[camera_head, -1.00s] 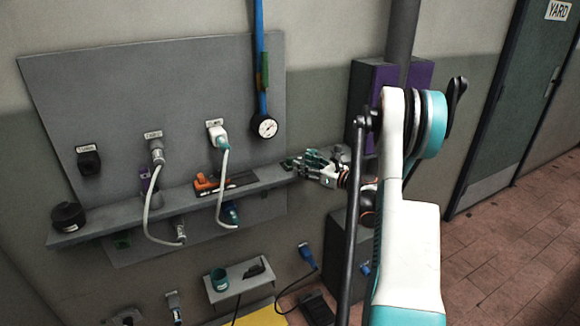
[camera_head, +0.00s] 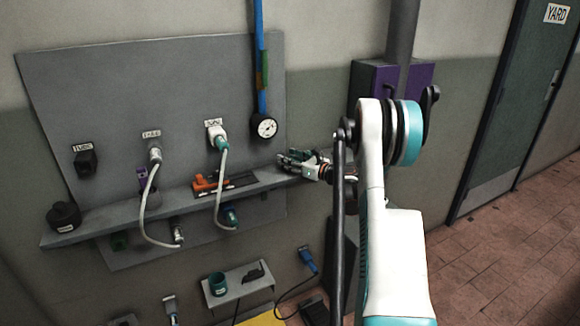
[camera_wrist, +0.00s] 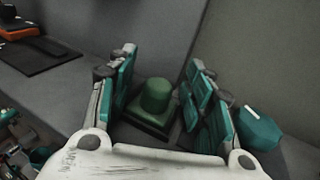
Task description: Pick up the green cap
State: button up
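The green cap (camera_wrist: 157,96) shows in the wrist view, upright on a dark square base on the grey shelf (camera_wrist: 55,100). My gripper (camera_wrist: 163,85) is open, with teal-padded fingers to the left and right of the cap. Gaps show between the cap and the fingers. In the head view my gripper (camera_head: 292,160) is at the right end of the shelf (camera_head: 150,215); I cannot make out the cap there.
A teal faceted object (camera_wrist: 258,128) lies just outside the right finger. An orange item (camera_head: 205,183) on a dark pad is left of my gripper. A round gauge (camera_head: 264,128) hangs behind.

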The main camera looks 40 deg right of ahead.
grip_shut()
jog(key=shift+r, duration=0.15)
jog(key=shift+s+r+p, duration=0.15)
jog(key=shift+r+p, duration=0.1)
jog(key=shift+p, duration=0.15)
notch_tip(320, 180, up, 6)
jog(key=p, duration=0.3)
jog(key=shift+a+r, duration=0.1)
jog(key=shift+r, duration=0.1)
jog(key=s+a+p, duration=0.1)
jog(key=s+a, duration=0.1)
jog(key=s, duration=0.7)
jog(key=s+a+p, duration=0.2)
jog(key=s, duration=0.8)
jog(key=shift+a, duration=0.3)
